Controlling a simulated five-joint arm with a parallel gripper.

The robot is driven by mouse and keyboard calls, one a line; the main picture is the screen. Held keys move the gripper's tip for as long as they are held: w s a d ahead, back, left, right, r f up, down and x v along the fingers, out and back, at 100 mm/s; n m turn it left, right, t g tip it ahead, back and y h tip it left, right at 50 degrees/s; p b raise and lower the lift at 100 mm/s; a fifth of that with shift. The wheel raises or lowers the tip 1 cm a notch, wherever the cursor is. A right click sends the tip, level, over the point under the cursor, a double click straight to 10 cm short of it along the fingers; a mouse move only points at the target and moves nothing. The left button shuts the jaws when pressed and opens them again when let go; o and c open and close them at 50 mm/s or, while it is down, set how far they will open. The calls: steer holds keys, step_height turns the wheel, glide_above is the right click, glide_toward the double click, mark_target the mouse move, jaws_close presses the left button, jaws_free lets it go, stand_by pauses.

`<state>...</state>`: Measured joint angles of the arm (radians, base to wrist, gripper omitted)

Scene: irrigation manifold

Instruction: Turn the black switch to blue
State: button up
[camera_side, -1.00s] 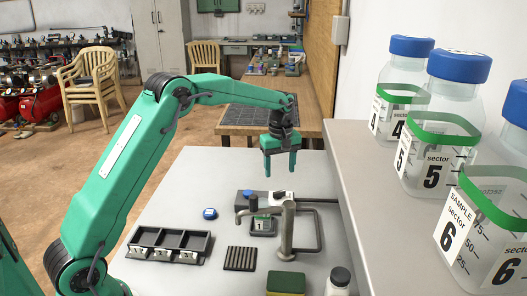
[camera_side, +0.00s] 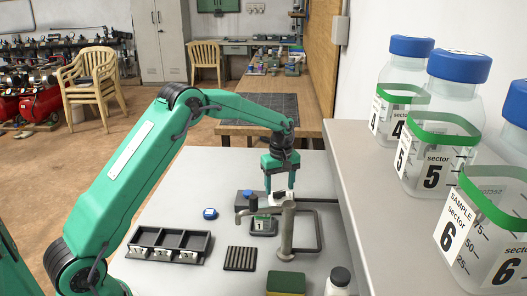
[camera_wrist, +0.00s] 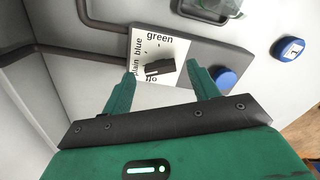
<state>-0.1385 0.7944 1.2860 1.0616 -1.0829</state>
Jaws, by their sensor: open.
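The black switch (camera_wrist: 160,67) sits on a white label plate (camera_wrist: 172,48) on a dark grey box (camera_wrist: 205,55). The plate's words read "green", "blue", "plain" and "off" around the switch; I cannot tell for sure which word it points at. My gripper (camera_wrist: 163,78) is open, its green fingers on either side of the switch in the wrist view; contact is not clear. In the side view my gripper (camera_side: 279,189) is down at the box's white plate, and its fingers largely hide the switch.
A blue round knob (camera_wrist: 225,78) is on the same box, close to one finger. A metal tap post (camera_side: 287,235) and dark pipe stand in front. A jar labelled 1 (camera_side: 263,226), a blue cap (camera_side: 210,213) and a black tray (camera_side: 150,236) are nearby.

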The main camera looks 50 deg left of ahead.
steer(key=shift+f, duration=0.9)
steer(key=c, duration=1)
steer(key=shift+m, duration=0.3)
steer(key=m, duration=0.4)
steer(key=shift+m, duration=0.3)
steer(key=shift+a+r+m, duration=0.1)
steer(key=shift+m, duration=2.2)
